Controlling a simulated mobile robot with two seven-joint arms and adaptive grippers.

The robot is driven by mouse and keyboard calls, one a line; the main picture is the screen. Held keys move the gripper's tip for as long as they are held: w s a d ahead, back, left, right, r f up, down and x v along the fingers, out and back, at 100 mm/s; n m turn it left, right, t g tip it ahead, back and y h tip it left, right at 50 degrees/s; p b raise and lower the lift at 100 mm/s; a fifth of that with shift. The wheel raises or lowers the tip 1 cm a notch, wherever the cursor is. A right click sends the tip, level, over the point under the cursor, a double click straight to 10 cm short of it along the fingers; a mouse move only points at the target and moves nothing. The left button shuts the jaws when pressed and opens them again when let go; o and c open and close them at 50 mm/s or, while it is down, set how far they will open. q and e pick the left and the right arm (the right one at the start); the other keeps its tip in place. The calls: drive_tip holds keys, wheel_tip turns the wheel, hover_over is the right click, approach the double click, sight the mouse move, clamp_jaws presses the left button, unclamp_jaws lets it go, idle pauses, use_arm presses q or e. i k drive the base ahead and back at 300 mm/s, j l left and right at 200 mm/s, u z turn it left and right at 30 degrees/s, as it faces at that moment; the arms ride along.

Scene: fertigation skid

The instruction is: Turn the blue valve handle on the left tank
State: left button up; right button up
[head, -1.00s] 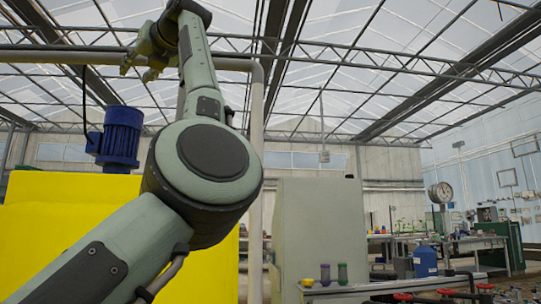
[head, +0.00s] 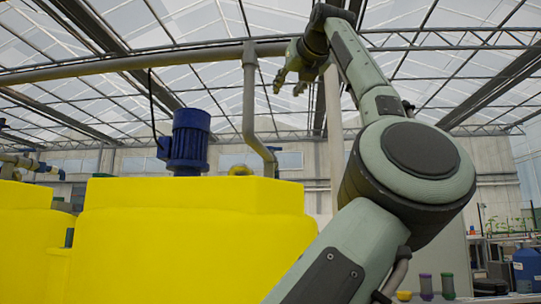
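Two yellow tanks are in view: a large one (head: 185,245) in the middle, and another (head: 25,235) at the left edge, partly cut off. Above the left tank is pipework (head: 15,160) with a small blue part (head: 48,170) that may be the valve handle; it is too small to be sure.
A blue motor (head: 189,143) stands on the large tank. A grey pipe (head: 248,90) comes down behind it from a long overhead pipe (head: 120,65). A bench with small bottles and a blue container (head: 527,265) is at lower right.

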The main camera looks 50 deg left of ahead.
sight(272, 150)
drive_tip(key=i+j, duration=0.2)
drive_tip(key=j, duration=0.2)
drive_tip(key=i+j, duration=0.2)
drive_tip(key=j, duration=0.15)
drive_tip(key=i+j, duration=0.2)
drive_tip(key=j, duration=0.2)
drive_tip(key=i+j, duration=0.45)
drive_tip(key=j, duration=0.3)
